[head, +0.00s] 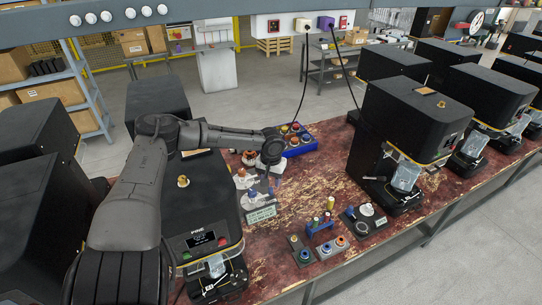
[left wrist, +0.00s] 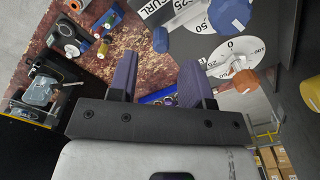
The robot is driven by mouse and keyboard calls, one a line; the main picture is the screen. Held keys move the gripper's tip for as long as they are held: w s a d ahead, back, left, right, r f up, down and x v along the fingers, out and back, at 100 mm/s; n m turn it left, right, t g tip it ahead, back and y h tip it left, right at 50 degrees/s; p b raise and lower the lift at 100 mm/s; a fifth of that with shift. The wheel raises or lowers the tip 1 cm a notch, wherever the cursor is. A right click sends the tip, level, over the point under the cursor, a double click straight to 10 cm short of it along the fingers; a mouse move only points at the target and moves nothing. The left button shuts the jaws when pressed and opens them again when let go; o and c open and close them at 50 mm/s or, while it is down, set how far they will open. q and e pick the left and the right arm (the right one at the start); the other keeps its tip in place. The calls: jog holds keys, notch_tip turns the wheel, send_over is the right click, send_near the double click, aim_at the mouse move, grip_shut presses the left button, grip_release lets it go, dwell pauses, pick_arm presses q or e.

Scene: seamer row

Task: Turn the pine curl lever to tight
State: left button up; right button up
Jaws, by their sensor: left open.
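The black PINE machine (head: 197,232) stands at the left of the head view, with small dials on its right side. In the left wrist view, a white dial (left wrist: 200,22) marked CURL, 25 and 50 carries a blue knob (left wrist: 230,14). A second blue piece (left wrist: 160,39) shows at its lower left; I cannot tell whether it is the lever's end. Below is another dial (left wrist: 226,52) marked 0 and 100, with an orange-tipped lever (left wrist: 245,81). My left gripper (head: 264,184) is beside these dials, its fingers (left wrist: 158,82) apart and empty. My right gripper is not in view.
A blue bin (head: 301,147) of coloured parts sits behind the dials. A blue rack (head: 320,226) and button blocks stand on the worn red bench at the front. Another black machine (head: 400,112) stands to the right, with bare bench (head: 325,172) between.

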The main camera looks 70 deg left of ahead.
aim_at(271, 188)
pick_arm(q)
notch_tip(271, 188, up, 9)
jog(key=p, duration=0.3)
dwell(0.7)
jog(key=shift+w, duration=0.1)
